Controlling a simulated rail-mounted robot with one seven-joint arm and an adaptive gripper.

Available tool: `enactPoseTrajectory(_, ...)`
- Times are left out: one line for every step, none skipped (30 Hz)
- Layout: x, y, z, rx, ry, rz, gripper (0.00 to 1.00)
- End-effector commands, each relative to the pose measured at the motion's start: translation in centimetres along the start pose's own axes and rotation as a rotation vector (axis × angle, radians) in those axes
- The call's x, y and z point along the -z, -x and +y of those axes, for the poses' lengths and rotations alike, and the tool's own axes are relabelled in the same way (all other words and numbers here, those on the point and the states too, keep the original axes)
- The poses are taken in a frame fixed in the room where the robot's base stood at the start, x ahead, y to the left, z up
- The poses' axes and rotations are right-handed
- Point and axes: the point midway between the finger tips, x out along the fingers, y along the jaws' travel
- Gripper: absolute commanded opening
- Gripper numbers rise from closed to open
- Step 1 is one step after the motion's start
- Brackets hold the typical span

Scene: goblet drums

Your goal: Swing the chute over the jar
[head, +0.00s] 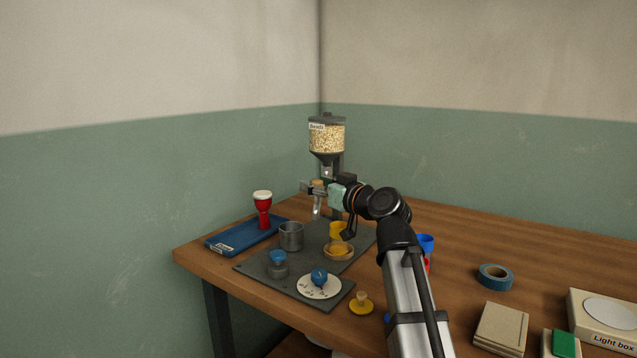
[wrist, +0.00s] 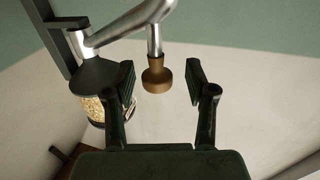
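A bead hopper (head: 326,138) stands at the back of the grey board, with a metal chute (head: 317,206) hanging below it. In the wrist view a bent metal tube (wrist: 128,24), which looks like the chute, carries a brown knob (wrist: 157,78). My gripper (head: 309,188) is beside the knob in the head view. In the wrist view my gripper (wrist: 160,80) is open, and the knob shows between its fingers with gaps on both sides. A grey metal jar (head: 291,237) stands upright on the board, left of and in front of the chute. I cannot tell whether it is the task's jar.
The board (head: 312,264) also holds a yellow cup (head: 337,230), a round amber dish (head: 339,250), a blue-topped grey piece (head: 278,262) and a white dial (head: 320,286). A red goblet drum (head: 263,208) stands on a blue tray (head: 237,241) at left. My arm hides part of the table.

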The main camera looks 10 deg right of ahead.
Motion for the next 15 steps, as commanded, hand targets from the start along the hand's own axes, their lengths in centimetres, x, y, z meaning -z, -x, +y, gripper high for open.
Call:
enactPoseTrajectory(0.2, -0.1, 0.1, -0.001, 0.000, 0.001, 0.56)
enactPoseTrajectory(0.2, -0.1, 0.1, -0.001, 0.000, 0.002, 0.56)
enactPoseTrajectory(0.3, -0.1, 0.2, -0.001, 0.000, 0.002, 0.56)
enactPoseTrajectory(0.3, -0.1, 0.2, -0.002, 0.001, 0.003, 0.56)
enactPoseTrajectory(0.4, -0.2, 0.2, -0.002, 0.001, 0.003, 0.56)
enactPoseTrajectory(0.4, -0.1, 0.3, -0.002, 0.001, 0.004, 0.56)
enactPoseTrajectory(0.5, -0.1, 0.3, -0.002, 0.001, 0.004, 0.56)
enactPoseTrajectory(0.5, 0.0, 0.3, -0.003, 0.001, 0.004, 0.56)
enactPoseTrajectory(0.5, 0.2, 0.3, -0.003, 0.001, 0.005, 0.56)
enactPoseTrajectory(0.5, 0.4, 0.3, -0.004, 0.001, 0.005, 0.56)
enactPoseTrajectory(0.5, 0.7, 0.3, -0.004, 0.001, 0.005, 0.56)
enactPoseTrajectory(0.5, 1.2, 0.3, -0.005, 0.001, 0.005, 0.56)
enactPoseTrajectory(0.4, 1.6, 0.3, -0.005, 0.001, 0.005, 0.56)
enactPoseTrajectory(0.4, 2.0, 0.3, -0.005, 0.001, 0.005, 0.56)
enactPoseTrajectory(0.3, 2.7, 0.2, -0.004, 0.002, 0.004, 0.56)
